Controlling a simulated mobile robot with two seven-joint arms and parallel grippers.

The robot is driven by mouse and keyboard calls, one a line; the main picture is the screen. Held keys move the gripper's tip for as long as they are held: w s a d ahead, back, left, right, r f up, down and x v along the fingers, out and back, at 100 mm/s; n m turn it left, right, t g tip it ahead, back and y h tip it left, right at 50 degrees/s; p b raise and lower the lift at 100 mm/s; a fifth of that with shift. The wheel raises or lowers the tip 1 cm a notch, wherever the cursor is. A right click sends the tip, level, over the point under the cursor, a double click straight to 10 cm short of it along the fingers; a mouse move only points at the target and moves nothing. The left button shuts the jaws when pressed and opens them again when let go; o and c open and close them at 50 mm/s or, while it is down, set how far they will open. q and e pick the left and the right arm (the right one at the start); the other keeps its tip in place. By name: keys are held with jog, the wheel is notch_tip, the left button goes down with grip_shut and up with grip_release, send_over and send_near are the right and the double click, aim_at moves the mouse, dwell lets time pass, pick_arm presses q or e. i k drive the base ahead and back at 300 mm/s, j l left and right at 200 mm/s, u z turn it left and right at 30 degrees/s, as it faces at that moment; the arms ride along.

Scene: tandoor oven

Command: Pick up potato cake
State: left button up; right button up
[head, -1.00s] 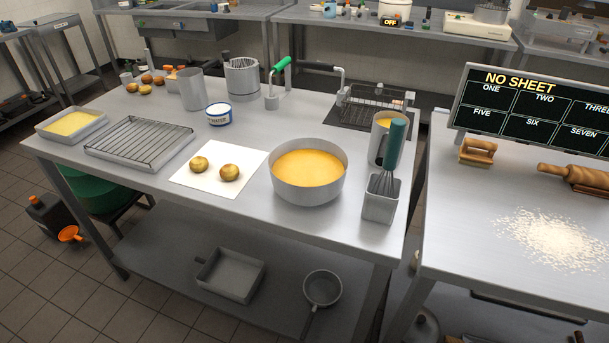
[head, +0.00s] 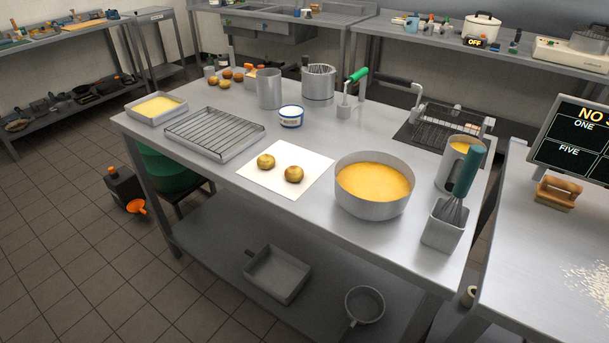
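Two round golden-brown cakes, which look like the potato cakes, lie on a white sheet on the steel table. One potato cake (head: 266,162) is on the left and the other potato cake (head: 293,174) is just right of it, apart from it. The white sheet (head: 308,158) lies flat between a wire rack and a large pot. Several smaller brownish round items (head: 223,83) sit at the table's far left; I cannot tell what they are. Neither of my grippers shows in the head view.
A pot of yellow batter (head: 374,186) stands right of the sheet. A wire rack on a tray (head: 215,134) lies to its left. A whisk in a square holder (head: 445,226) stands near the right edge. The table's front strip is clear.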

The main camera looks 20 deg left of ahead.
aim_at(292, 173)
jog(key=i+j+z, duration=0.15)
jog(key=j, duration=0.7)
jog(key=i+j+z, duration=0.2)
jog(key=j, duration=0.7)
jog(key=j+z, duration=0.15)
jog(key=j, duration=0.75)
